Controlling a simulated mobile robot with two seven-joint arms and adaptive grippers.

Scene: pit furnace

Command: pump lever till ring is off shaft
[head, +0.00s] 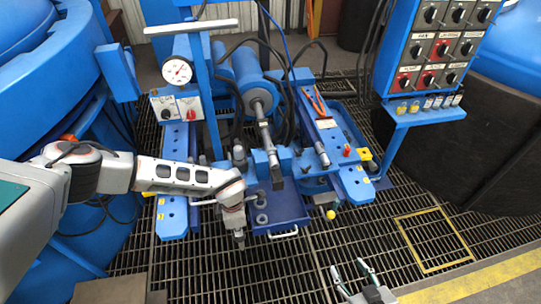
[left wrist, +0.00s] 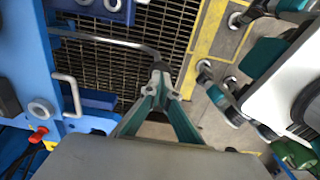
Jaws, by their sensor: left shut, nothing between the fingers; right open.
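The blue press holds a grey shaft (head: 265,130) in line with its blue cylinder (head: 246,80). A collar that may be the ring (head: 259,106) sits around the shaft near the cylinder; I cannot tell for certain. A yellow ball knob (head: 330,214), possibly the lever's end, is at the press's front right. My left gripper (head: 240,240) is shut and empty in front of the press, left of the tray handle. In the left wrist view its fingertips (left wrist: 160,70) meet beside a bent grey rod (left wrist: 110,42); contact is unclear. My right gripper (head: 350,272) is open and empty at lower right.
A blue tray (head: 290,212) with loose rings stands before the press. A pressure gauge (head: 177,70) and switch box (head: 178,107) are at left. A blue control panel (head: 437,50) is at upper right. The grating (head: 375,245) between the grippers is clear.

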